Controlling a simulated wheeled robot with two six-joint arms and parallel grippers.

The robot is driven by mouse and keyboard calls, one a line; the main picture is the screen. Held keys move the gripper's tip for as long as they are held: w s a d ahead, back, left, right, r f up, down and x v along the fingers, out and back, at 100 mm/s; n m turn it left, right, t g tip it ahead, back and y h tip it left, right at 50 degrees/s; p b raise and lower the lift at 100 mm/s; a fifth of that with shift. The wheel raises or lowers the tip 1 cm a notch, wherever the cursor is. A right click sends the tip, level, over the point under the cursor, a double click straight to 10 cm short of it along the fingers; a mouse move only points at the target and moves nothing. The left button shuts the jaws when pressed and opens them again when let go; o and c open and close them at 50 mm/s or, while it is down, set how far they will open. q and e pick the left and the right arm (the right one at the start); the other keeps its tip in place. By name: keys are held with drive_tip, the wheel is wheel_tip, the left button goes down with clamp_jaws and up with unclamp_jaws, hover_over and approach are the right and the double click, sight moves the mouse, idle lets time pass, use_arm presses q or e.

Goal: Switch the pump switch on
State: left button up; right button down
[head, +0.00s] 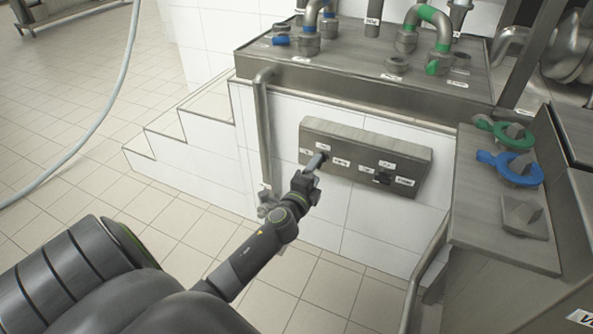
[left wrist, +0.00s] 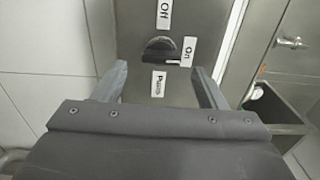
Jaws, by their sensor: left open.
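The pump switch (left wrist: 158,48) is a dark round knob with a bar across it. In the left wrist view it sits on a grey metal panel, with labels "Off", "On" and "Pump" around it. The right end of its bar, with a pale mark, lies beside the "On" label (left wrist: 187,51). My left gripper (left wrist: 160,78) is open, with one finger on each side of the knob's lower area; contact cannot be told. In the head view my left gripper (head: 317,162) is at the left part of the panel (head: 350,132) and largely hides the knob. My right gripper is not in view.
A second dark switch (head: 382,177) is on the right of the panel. A vertical pipe (head: 264,130) runs just left of the panel. A metal cabinet (head: 480,235) with green and blue handles stands at the right. Tiled floor (head: 330,285) is clear below.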

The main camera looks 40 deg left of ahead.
use_arm(q)
drive_tip(key=v, duration=1.4)
drive_tip(key=shift+s+d, duration=0.2)
drive_tip(key=shift+s, duration=0.15)
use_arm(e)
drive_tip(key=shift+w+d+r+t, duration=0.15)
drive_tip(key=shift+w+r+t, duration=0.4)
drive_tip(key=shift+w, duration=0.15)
